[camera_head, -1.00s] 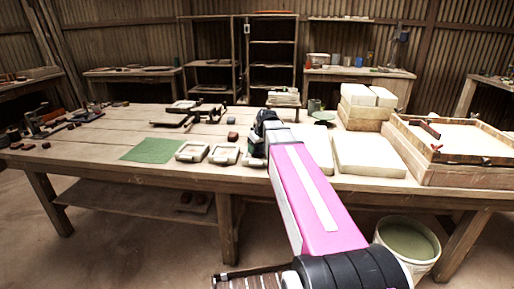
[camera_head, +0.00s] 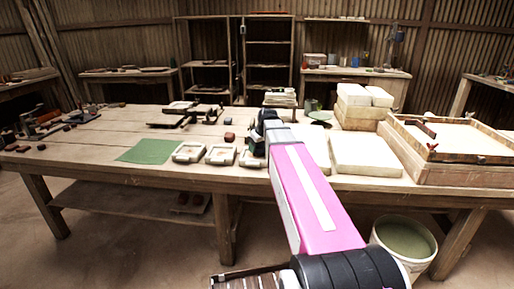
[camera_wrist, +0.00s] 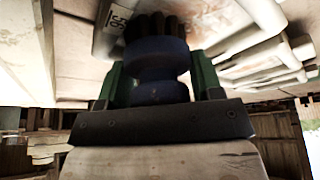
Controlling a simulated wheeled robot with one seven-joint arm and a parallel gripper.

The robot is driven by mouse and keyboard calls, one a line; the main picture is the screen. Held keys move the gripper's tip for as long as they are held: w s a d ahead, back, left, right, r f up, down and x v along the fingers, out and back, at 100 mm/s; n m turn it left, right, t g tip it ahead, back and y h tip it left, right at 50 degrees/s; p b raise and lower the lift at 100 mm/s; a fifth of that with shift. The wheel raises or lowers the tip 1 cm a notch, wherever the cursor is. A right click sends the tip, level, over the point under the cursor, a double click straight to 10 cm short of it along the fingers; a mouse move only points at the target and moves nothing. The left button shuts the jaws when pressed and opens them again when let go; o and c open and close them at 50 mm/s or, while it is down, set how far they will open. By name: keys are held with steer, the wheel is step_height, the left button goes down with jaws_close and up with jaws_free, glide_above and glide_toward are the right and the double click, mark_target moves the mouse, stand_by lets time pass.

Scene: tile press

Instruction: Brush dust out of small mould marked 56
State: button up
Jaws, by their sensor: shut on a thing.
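Three small pale moulds lie in a row near the table's front edge: a left one (camera_head: 188,152), a middle one (camera_head: 220,154) and a right one (camera_head: 250,159), the last partly hidden by my arm. My gripper (camera_head: 262,146) is beside and above the right mould. In the wrist view, my gripper's green fingers (camera_wrist: 160,85) are shut on a dark blue brush (camera_wrist: 158,62) with dark bristles (camera_wrist: 156,24). The bristles overlap a pale mould (camera_wrist: 108,28) with a small dark mark that I cannot read surely. Whether they touch it, and any dust, I cannot tell.
A green mat (camera_head: 149,151) lies left of the moulds. White slabs (camera_head: 366,155) and a wooden frame box (camera_head: 458,140) fill the right side of the table (camera_head: 90,150). A bucket (camera_head: 404,240) stands on the floor.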

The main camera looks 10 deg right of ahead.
steer(key=shift+w+a, duration=0.25)
steer(key=shift+a, duration=0.5)
steer(key=shift+a, duration=0.1)
steer(key=shift+w+a, duration=0.2)
steer(key=shift+a, duration=0.5)
steer(key=shift+s, duration=0.15)
steer(key=shift+s+a+f, duration=0.1)
steer(key=shift+s+a, duration=0.15)
steer(key=shift+s, duration=0.45)
